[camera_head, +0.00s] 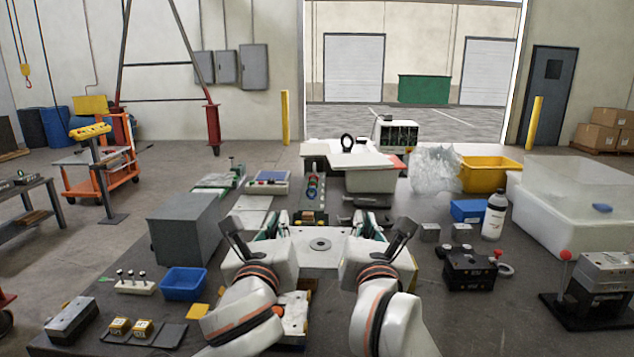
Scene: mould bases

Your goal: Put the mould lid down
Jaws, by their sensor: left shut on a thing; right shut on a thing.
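The mould lid (318,262) is a pale grey plate with a dark round hole in its top. It is in the middle of the head view, between my two arms. My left gripper (272,228) is shut on its left side and my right gripper (370,226) is shut on its right side. The wrists hide much of both grips. The lid looks about level; I cannot tell how high it is above the table. A pale block with yellowish marks (294,314) shows below the lid, mostly hidden by my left arm.
A grey box (186,228) and a blue bin (184,283) stand to the left. A black block with red knobs (468,268), a white bottle (494,216) and a large translucent bin (575,235) stand to the right. A white tub (370,180) is behind.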

